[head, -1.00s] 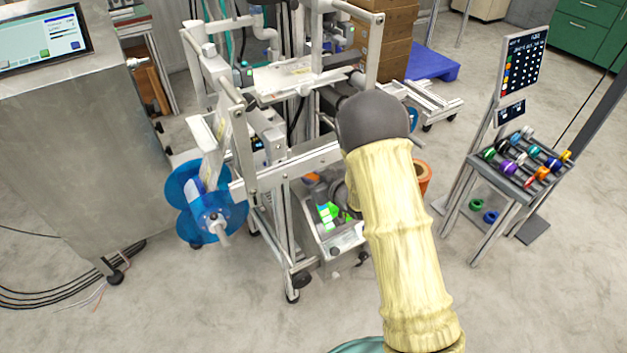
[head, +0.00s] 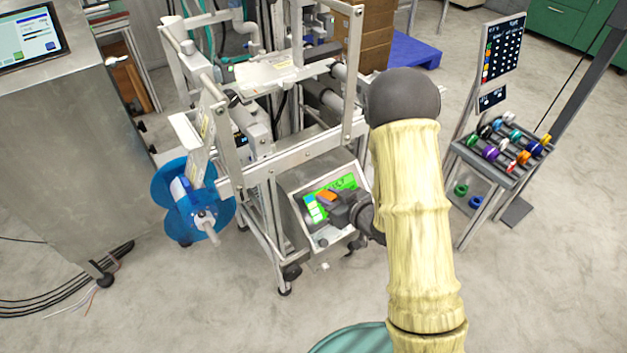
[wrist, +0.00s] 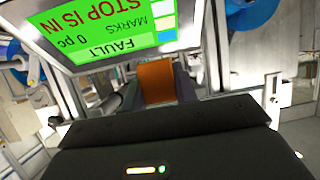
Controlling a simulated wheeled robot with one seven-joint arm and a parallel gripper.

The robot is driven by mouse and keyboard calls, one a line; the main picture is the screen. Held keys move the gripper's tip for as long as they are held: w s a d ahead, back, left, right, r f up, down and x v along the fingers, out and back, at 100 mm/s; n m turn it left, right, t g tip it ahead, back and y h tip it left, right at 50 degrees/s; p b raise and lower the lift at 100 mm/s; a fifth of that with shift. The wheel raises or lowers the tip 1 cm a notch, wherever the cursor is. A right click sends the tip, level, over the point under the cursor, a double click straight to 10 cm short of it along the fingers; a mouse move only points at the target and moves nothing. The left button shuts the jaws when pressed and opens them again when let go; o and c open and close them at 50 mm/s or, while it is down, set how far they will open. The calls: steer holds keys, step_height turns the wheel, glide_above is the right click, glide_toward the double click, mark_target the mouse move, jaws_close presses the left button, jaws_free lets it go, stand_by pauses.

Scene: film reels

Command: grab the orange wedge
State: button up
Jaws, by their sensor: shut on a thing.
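The orange wedge (wrist: 157,82) is between the two fingers of my gripper (wrist: 158,92) in the wrist view. The fingers are shut on its sides, and its orange face shows between them. In the head view the orange wedge (head: 326,197) is a small orange patch at the tip of my gripper (head: 330,198), in front of the green screen of the machine's panel. My arm covers part of the machine to the right of the gripper.
The machine's panel (wrist: 110,28) has a lit green screen reading FAULT, close beyond the gripper. The metal machine frame (head: 285,160) surrounds it. A blue reel (head: 172,200) is at the frame's left. A rack of coloured spools (head: 505,150) stands at right. Open floor lies in front.

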steer(key=s+d, duration=0.1)
steer(key=s, duration=0.1)
steer(key=s+d, duration=0.2)
steer(key=shift+s+d, duration=0.25)
steer(key=shift+s, duration=0.05)
